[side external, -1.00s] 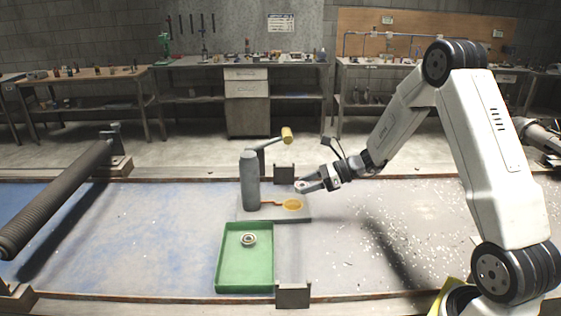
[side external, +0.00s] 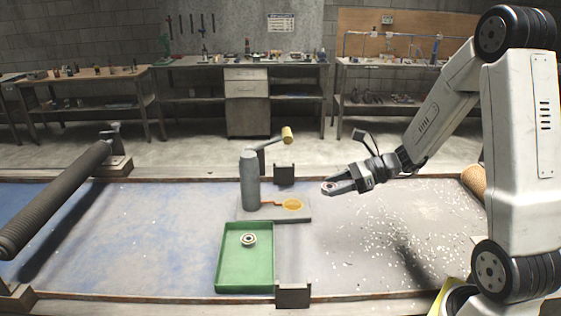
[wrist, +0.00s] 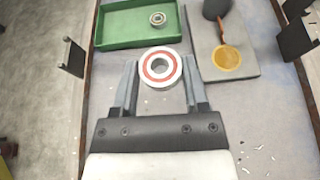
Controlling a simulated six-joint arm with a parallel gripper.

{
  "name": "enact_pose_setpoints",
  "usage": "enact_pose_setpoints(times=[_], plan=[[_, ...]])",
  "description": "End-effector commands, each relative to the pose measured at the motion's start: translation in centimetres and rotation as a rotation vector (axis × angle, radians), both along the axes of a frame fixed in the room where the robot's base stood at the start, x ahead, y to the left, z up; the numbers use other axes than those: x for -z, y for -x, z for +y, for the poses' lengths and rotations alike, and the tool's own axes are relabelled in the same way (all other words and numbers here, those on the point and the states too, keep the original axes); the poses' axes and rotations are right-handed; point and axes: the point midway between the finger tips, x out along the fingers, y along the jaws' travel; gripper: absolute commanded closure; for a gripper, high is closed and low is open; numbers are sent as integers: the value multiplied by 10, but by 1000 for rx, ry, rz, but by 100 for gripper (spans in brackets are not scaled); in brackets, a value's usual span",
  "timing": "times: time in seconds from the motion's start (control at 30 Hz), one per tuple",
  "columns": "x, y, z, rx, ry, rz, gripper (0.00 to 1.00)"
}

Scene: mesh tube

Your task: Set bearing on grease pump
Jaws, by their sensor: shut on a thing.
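My gripper (side external: 337,188) is shut on a bearing (wrist: 160,67), a silvery ring with a red seal and an open centre. In the wrist view it sits between the two fingertips. In the side view the bearing (side external: 328,188) is small at the tip of the fingers, held above the table to the right of the pump. The grease pump (side external: 250,182) is a grey cylinder with a lever and yellow handle on a grey base plate (side external: 268,217). A round yellow-orange pad (side external: 292,205) lies on the plate; it also shows in the wrist view (wrist: 226,57).
A green tray (side external: 226,270) in front of the pump holds another bearing (side external: 248,239). Dark metal brackets (side external: 293,295) stand at the table's front and back edges. A long roller (side external: 55,202) is at left. White specks litter the table's right side.

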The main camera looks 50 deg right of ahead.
Motion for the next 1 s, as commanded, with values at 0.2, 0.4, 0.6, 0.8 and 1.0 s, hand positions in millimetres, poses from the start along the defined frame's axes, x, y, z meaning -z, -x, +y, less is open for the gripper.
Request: enact_pose_setpoints(times=[0.2,0.4,0.6,0.8,1.0], plan=[[0,0,0,0,-1,-1,100],[0,0,0,0,-1,-1,100],[1,-3,-1,0,0,0,100],[5,-19,-7,-1,1,0,100],[15,-51,-18,-1,3,2,100]])
